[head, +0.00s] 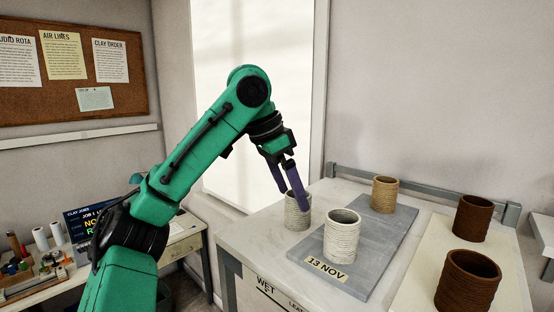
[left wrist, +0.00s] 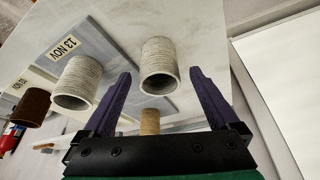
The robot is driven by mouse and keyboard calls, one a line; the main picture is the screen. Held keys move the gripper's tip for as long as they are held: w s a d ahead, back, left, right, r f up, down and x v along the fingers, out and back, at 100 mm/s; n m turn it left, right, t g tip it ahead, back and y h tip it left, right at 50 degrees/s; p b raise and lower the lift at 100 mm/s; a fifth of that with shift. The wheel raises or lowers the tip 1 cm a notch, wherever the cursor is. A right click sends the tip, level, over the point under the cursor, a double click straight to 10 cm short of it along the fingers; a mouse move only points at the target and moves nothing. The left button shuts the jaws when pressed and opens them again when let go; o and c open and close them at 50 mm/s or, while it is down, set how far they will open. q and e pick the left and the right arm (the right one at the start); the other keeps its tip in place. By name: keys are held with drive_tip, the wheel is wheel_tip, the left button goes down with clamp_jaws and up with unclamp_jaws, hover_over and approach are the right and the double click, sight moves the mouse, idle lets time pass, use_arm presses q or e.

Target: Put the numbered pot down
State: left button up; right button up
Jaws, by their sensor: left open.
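A pale grey ribbed pot (head: 298,212) stands upright at the left edge of the grey board (head: 318,245); I cannot tell whether its base overlaps the board. No number shows on its visible sides. My left gripper (head: 288,192) is open and comes down at this pot from above left. In the left wrist view the pot (left wrist: 159,62) appears between the two spread purple fingers (left wrist: 162,90), with a gap on each side. A second pale pot (head: 342,235) stands on the board behind the "13 NOV" label (head: 327,268). My right gripper is not in view.
A tan pot (head: 384,194) stands at the board's far end. Two dark brown pots (head: 472,218) (head: 468,282) stand on a cream board (head: 418,275) at right. The white table (head: 250,238) is bare left of the grey board. A low rail (head: 430,188) runs along the back.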

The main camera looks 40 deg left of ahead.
use_arm(q)
drive_tip(key=shift+v, duration=0.85)
drive_tip(key=v, duration=0.5)
drive_tip(key=shift+s+r, duration=0.1)
drive_tip(key=shift+r, duration=0.2)
drive_tip(key=shift+a, duration=0.15)
